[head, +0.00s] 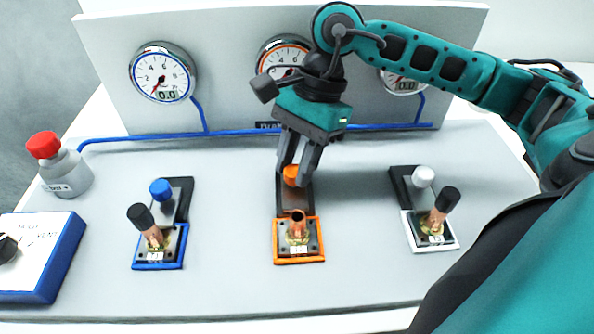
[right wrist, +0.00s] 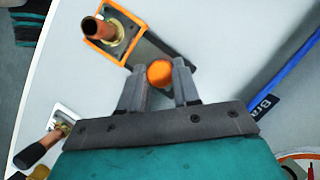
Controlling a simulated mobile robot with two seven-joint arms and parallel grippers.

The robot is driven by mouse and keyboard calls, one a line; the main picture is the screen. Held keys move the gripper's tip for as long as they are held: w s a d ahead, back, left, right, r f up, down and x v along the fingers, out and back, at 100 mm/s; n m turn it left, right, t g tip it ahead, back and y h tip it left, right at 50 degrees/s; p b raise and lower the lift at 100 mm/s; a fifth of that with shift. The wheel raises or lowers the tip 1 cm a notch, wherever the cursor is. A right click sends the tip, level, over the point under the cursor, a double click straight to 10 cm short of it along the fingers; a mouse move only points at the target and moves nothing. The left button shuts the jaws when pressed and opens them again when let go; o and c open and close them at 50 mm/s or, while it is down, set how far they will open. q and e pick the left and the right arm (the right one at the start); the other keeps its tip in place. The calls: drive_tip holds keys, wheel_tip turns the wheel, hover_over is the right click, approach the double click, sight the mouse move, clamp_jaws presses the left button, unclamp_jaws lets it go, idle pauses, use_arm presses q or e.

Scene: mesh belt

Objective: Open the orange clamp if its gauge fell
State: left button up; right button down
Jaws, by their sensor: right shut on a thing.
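The orange clamp (head: 298,259) stands at the middle of the panel, with an orange-edged base, a bare copper stub and an orange knob (right wrist: 159,73) on a dark lever. It also shows in the right wrist view (right wrist: 88,34). My right gripper (head: 296,172) comes down from above, its two fingers shut on the orange knob; the right wrist view shows one finger on each side. The orange-rimmed gauge (head: 281,50) is behind it. My wrist hides its right and lower part, so its reading cannot be told. My left gripper is not in view.
A blue clamp (head: 157,262) and a white clamp (head: 433,246) stand either side, both with black-tipped stubs. The blue-rimmed gauge (head: 162,65) reads 0.0; a third gauge (head: 404,84) is partly hidden. A red-capped bottle (head: 66,172) and blue-edged box (head: 62,262) are left.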

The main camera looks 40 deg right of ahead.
drive_tip(key=shift+w+d, duration=0.25)
drive_tip(key=shift+w, duration=0.1)
drive_tip(key=c, duration=0.8)
unclamp_jaws()
drive_tip(key=v, duration=1.3)
drive_tip(key=shift+p, duration=0.3)
drive_tip(key=shift+f, duration=0.1)
